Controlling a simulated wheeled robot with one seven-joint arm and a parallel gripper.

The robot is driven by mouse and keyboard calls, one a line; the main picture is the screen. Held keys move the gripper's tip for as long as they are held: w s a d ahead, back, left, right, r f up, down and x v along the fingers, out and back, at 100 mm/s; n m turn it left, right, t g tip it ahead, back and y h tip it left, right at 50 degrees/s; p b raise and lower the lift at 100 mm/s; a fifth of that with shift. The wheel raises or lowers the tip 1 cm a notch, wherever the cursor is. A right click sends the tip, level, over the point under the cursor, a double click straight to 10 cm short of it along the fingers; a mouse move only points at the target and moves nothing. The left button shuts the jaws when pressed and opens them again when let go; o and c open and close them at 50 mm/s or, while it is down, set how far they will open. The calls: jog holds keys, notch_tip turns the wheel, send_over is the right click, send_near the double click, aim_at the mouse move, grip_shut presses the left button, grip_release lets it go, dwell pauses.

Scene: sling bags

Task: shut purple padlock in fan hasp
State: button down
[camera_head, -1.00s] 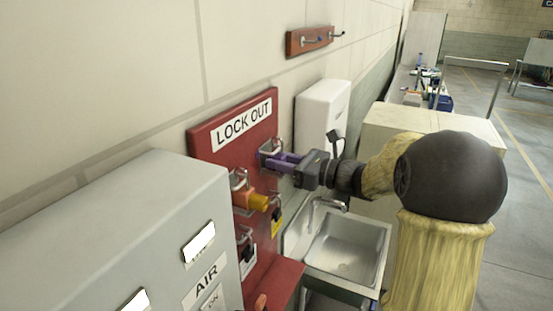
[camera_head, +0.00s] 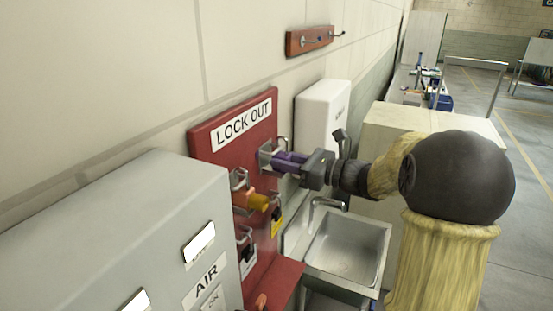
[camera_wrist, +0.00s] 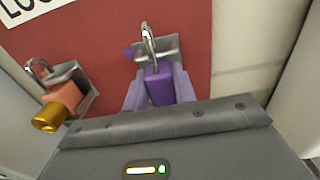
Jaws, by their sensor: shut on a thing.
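The purple padlock (camera_wrist: 158,88) is between my gripper's two light purple fingers, upright in the wrist view. Its metal shackle (camera_wrist: 147,42) rises above the body, in front of a grey metal hasp (camera_wrist: 171,48) on the red board. I cannot tell whether the shackle passes through the hasp or is latched. No fan label can be read. In the head view, my gripper (camera_head: 290,162) is shut on the padlock at the board's upper right, and the hasp (camera_head: 265,157) shows just left of the fingers. The fingers hide most of the padlock there.
An orange padlock with a yellow-gold end (camera_wrist: 60,104) hangs left of the purple one. Other locks and tags hang lower on the red LOCK OUT board (camera_head: 205,140). A grey AIR cabinet (camera_head: 120,220) stands left, a white dispenser (camera_head: 325,105) and sink (camera_head: 345,250) right.

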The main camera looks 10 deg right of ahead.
jog(key=v, duration=0.6)
jog(key=shift+s+d, duration=0.25)
jog(key=shift+d, duration=0.05)
dwell(0.8)
jog(key=s+a+f+m+t+h, duration=0.1)
jog(key=f+m+t+h, duration=0.2)
jog(key=f, duration=1.3)
jog(key=s+a+f+m+t+h, duration=0.2)
jog(key=f+h, duration=0.4)
jog(key=f, duration=1.1)
jog(key=shift+s+a+m+t, duration=0.25)
jog(key=shift+m+t, duration=0.55)
jog(key=shift+m, duration=0.4)
jog(key=shift+f, duration=0.2)
